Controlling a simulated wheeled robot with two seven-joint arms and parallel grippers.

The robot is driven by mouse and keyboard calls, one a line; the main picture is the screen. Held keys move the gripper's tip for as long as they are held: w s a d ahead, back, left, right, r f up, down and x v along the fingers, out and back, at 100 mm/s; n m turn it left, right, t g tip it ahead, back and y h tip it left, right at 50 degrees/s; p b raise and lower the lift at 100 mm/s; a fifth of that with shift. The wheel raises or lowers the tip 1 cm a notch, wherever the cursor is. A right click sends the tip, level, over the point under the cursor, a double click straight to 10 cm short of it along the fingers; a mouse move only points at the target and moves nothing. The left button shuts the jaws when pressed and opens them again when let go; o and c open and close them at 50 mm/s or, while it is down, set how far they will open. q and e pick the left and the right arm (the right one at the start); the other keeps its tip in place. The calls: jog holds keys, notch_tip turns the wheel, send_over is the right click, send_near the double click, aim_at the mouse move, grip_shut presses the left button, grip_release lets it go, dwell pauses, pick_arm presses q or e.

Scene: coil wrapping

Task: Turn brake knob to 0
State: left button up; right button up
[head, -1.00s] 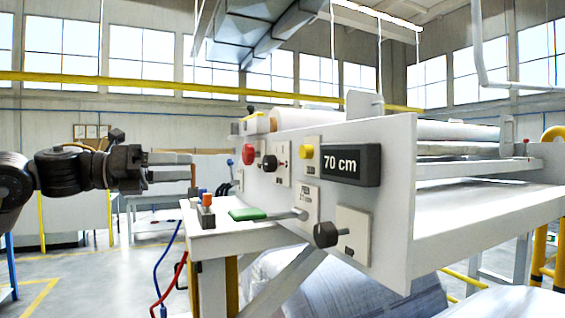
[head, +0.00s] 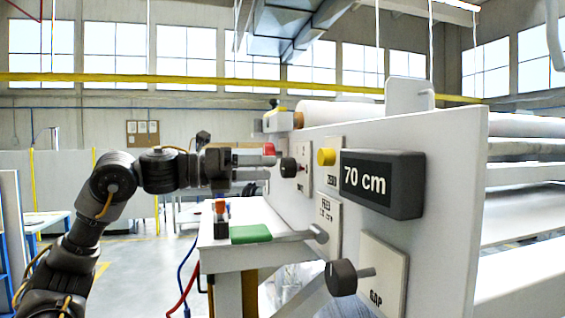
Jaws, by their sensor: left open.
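A round black knob (head: 288,167) sticks out from a small white plate on the grey machine panel (head: 440,140); the label beside it is too small to read. My left gripper (head: 267,163) is open and empty, its two fingers pointing right, with their tips just left of this knob. They look apart from it, but the depth is hard to judge. A second, larger black knob (head: 341,278) sits low on a plate marked GAP (head: 385,278). My right gripper is out of view.
A red button (head: 269,148) shows by my upper fingertip. A yellow button (head: 326,157) and a 70 cm display (head: 382,183) are further right.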

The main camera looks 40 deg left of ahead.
aim_at(282, 167)
pick_arm(q)
jog(key=x, duration=0.1)
jog(key=p+x, duration=0.1)
jog(key=shift+w+d+r, duration=0.15)
jog(key=shift+d+r, duration=0.05)
jog(key=shift+d, duration=0.1)
jog(key=shift+w+d, duration=0.25)
jog(key=shift+w+d+f, duration=0.1)
jog(key=shift+w+d, duration=0.15)
jog(key=shift+w, duration=0.25)
jog(key=c, duration=1)
jog(key=shift+o, duration=0.2)
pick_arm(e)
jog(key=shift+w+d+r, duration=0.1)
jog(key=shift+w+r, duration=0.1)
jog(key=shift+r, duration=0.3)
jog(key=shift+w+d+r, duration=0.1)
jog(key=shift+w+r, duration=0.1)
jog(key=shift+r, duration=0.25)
